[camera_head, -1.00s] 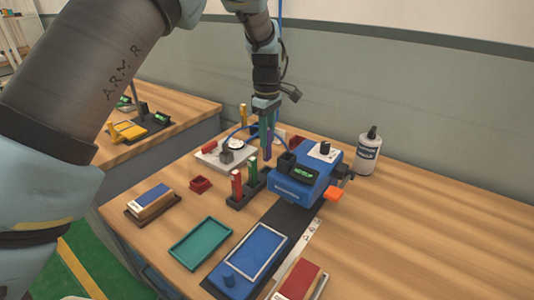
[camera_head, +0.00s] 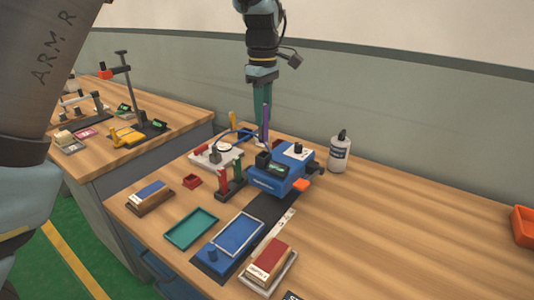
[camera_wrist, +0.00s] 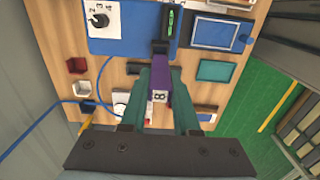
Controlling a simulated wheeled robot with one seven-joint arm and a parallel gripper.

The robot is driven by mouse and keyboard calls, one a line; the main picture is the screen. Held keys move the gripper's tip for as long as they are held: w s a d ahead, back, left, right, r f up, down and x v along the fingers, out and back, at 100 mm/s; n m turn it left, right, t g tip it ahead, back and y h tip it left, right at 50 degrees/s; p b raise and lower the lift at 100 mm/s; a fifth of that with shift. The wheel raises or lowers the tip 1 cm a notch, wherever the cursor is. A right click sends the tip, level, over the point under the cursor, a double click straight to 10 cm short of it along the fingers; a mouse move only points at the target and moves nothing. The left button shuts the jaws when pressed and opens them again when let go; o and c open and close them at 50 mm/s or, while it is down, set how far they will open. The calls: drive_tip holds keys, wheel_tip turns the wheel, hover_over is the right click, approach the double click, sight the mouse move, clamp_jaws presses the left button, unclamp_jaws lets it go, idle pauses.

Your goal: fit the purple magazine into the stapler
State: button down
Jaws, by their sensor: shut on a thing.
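My gripper (camera_head: 263,108) is shut on the purple magazine (camera_head: 266,120) and holds it upright in the air. In the wrist view the purple magazine (camera_wrist: 161,75) sits between the two teal fingers, with a white label reading 8 on its near end. The blue stapler (camera_head: 272,184) stands on the bench below. Its black socket (camera_head: 263,159) lies under the magazine in the head view, with a clear gap between them. In the wrist view the stapler (camera_wrist: 115,42) is at the top, beyond the magazine.
A black rack with a red magazine (camera_head: 223,179) and a green magazine (camera_head: 238,169) stands left of the stapler. A blue cable (camera_head: 232,133) arcs behind it. A white bottle (camera_head: 339,153) stands to the right.

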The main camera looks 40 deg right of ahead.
sight(263, 141)
drive_tip(key=shift+f+p, duration=1.05)
drive_tip(key=shift+f, duration=2.9)
drive_tip(key=c, duration=0.7)
unclamp_jaws()
drive_tip(key=shift+f, duration=0.15)
drive_tip(key=shift+o, duration=0.2)
